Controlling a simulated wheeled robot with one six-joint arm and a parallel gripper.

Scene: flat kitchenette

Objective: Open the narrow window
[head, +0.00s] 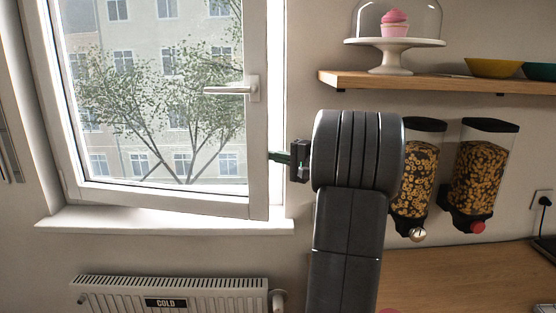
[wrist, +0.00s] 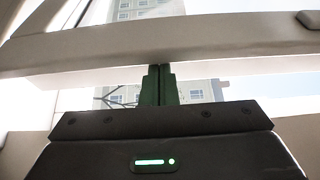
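The narrow window's white sash (head: 258,170) stands ajar in the head view, swung a little into the room at its right side. Its handle (head: 232,90) lies horizontal, pointing left. My gripper (head: 273,156) is at the sash's right edge, below handle height, coming from the right. In the wrist view the sash edge (wrist: 220,42) crosses the picture as a pale bar. My two green fingers (wrist: 157,85) stand close together, with nothing seen between them. Their tips reach the bar; whether they touch it I cannot tell.
A white sill (head: 165,221) and a radiator (head: 170,290) are below the window. To the right are a wooden shelf (head: 450,83) with a cake stand (head: 392,44), and two cereal dispensers (head: 478,170) above a wooden counter (head: 450,275).

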